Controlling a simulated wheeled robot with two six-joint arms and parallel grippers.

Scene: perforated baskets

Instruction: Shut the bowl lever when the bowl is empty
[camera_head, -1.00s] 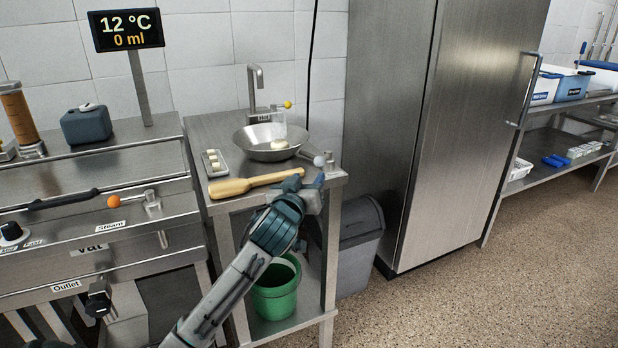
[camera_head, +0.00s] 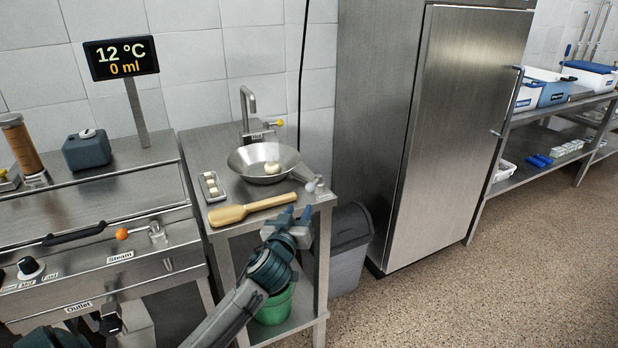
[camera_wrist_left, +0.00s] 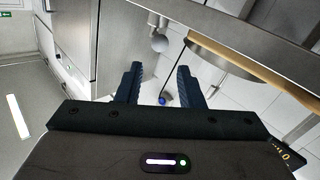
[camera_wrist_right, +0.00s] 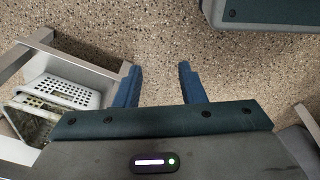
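The metal bowl (camera_head: 245,166) sits on the steel table and holds a whitish lump (camera_head: 272,168). The bowl lever, with a grey ball knob (camera_head: 309,187), is at the table's front right corner; the knob also shows ahead of the fingers in the left wrist view (camera_wrist_left: 160,43). My left gripper (camera_head: 293,212) is open and empty, just in front of the table edge, below and left of the knob, and apart from it. My right gripper (camera_wrist_right: 158,70) is open and empty over the floor. Whether liquid is in the bowl cannot be told.
A wooden paddle (camera_head: 250,207) and a small tray (camera_head: 212,190) lie beside the bowl. A tap with a yellow-knobbed lever (camera_head: 279,123) stands behind. A green bucket (camera_head: 275,308) is below, a grey bin (camera_head: 348,250) to the right. The display (camera_head: 122,58) reads 12 °C, 0 ml.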

